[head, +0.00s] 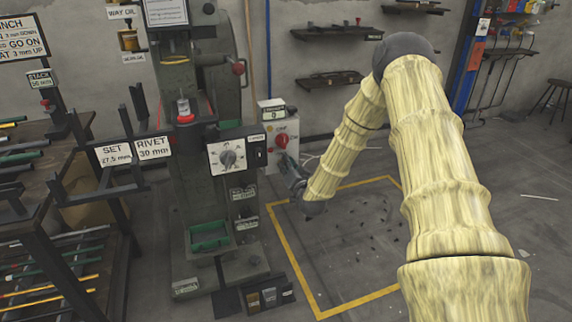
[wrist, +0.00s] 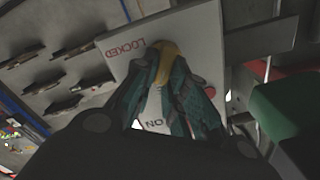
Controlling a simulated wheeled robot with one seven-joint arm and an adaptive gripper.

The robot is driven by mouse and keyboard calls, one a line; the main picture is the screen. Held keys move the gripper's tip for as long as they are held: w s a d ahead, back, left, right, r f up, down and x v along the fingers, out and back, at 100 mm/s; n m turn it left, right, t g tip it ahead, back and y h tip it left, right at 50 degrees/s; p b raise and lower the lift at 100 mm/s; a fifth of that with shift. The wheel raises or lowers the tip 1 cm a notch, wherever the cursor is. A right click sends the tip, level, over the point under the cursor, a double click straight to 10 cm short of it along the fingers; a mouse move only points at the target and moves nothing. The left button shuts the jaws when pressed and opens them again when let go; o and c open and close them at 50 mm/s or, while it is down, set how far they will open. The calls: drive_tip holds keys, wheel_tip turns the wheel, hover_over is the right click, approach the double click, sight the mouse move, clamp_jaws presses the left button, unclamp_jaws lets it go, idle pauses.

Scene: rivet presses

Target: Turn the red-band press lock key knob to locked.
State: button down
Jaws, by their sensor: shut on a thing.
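The press (head: 188,170) with a red band stands left of centre in the head view. A pale control panel (head: 291,128) is on its right side; the wrist view shows this panel (wrist: 196,32) close up, with a LOCKED label at upper left and an ON label below. My gripper (head: 289,166) is at the panel's lower part; its teal fingers (wrist: 168,80) are shut on the yellow key knob (wrist: 170,50). The fingers hide most of the knob, so I cannot tell its exact angle. The head view does not show the knob clearly.
A red knob (head: 282,141) sits on the panel above my gripper. A dark rack (head: 60,190) stands at left. The yellow-outlined floor area (head: 345,245) is mostly clear apart from small dark bits.

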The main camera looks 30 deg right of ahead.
drive_tip(key=shift+s+d+f+m+b, duration=0.2)
drive_tip(key=shift+m+b, duration=0.3)
drive_tip(key=shift+m, duration=1.35)
drive_tip(key=shift+w+d+f+m+b, duration=0.1)
drive_tip(key=shift+f+m+b, duration=0.35)
drive_tip(key=shift+m, duration=1.35)
drive_tip(key=shift+s+d+f+m+b, duration=0.1)
drive_tip(key=shift+m+b, duration=0.5)
drive_tip(key=shift+m, duration=1.25)
drive_tip(key=c, duration=1.4)
unclamp_jaws()
drive_tip(key=shift+c, duration=0.2)
drive_tip(key=shift+r, duration=0.1)
drive_tip(key=v, duration=1.2)
drive_tip(key=shift+w+a, duration=0.1)
drive_tip(key=shift+a, duration=0.1)
